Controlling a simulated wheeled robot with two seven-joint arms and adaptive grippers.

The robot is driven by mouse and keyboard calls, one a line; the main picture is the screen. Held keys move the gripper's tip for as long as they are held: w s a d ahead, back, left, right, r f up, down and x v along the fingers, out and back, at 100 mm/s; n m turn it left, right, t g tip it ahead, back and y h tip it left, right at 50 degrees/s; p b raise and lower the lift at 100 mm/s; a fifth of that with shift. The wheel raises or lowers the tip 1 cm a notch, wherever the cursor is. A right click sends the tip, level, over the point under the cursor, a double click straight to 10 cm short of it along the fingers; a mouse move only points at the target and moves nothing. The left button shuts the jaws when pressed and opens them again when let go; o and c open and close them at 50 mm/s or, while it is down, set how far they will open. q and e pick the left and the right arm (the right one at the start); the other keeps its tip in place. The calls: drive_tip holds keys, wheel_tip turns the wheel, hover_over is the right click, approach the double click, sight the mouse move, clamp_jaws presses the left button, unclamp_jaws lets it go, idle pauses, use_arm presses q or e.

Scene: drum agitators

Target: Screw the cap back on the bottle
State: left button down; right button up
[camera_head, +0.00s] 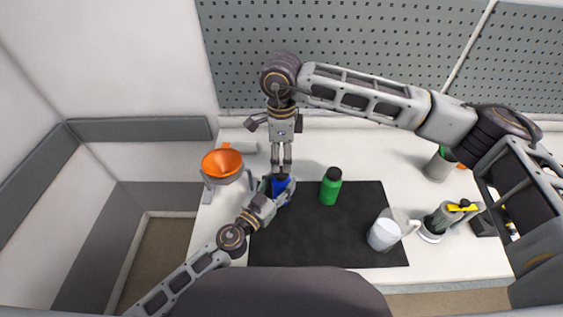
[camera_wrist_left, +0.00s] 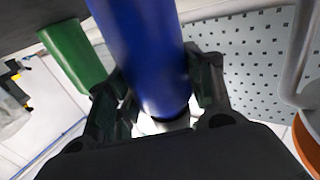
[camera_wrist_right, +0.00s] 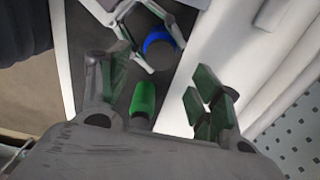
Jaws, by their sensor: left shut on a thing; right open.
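The blue bottle (camera_head: 282,192) stands upright at the left end of the black mat (camera_head: 320,248). My left gripper (camera_head: 272,190) is shut around its side; the left wrist view shows the blue body (camera_wrist_left: 150,50) between both fingers. A dark round top (camera_wrist_right: 160,53) inside a blue rim shows in the right wrist view. It looks like the cap, but I cannot tell whether it is seated or threaded. My right gripper (camera_head: 281,167) points down just above this top, fingers apart. It is open, and I see nothing held in it.
A green bottle (camera_head: 330,188) stands on the mat, right of the blue one. An orange funnel (camera_head: 222,164) sits in a holder at the left. A whitish jug (camera_head: 385,233) and a container with yellow-topped items (camera_head: 437,224) stand at the right. The mat's front middle is clear.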

sight(275, 189)
drive_tip(key=shift+r, duration=2.6)
use_arm(q)
drive_tip(key=c, duration=0.5)
unclamp_jaws()
drive_tip(key=shift+s+a, duration=0.15)
drive_tip(key=shift+s, duration=0.15)
drive_tip(key=shift+s+a, duration=0.3)
drive_tip(key=shift+s, duration=0.15)
drive_tip(key=shift+v, duration=5.15)
